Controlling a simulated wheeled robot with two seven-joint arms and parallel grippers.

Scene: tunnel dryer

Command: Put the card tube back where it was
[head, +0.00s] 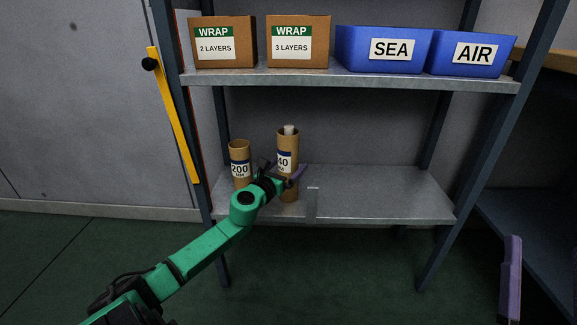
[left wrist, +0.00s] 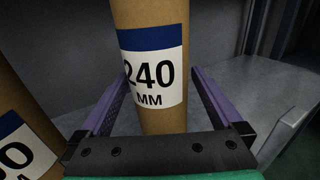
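A brown card tube (head: 288,144) with a blue and white label stands upright near the middle of the lower shelf. In the left wrist view the tube (left wrist: 152,20) is labelled 240 MM. A white thing (head: 289,129) sticks out of its top. My left gripper (head: 283,175) is at the tube's lower half, with its purple fingers (left wrist: 160,76) spread wide, one on each side. The fingertips lie close to the tube; whether they touch is unclear. A shorter tube labelled 200 (head: 240,152) stands to the left. My right gripper (head: 511,280) shows only partly at the lower right.
The lower shelf (head: 385,205) is bare to the right, past a small upright metal divider (head: 312,205). The upper shelf (head: 350,79) holds two WRAP boxes (head: 225,58) and blue bins marked SEA (head: 350,50) and AIR (head: 510,57). Dark posts (head: 484,150) flank the shelves.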

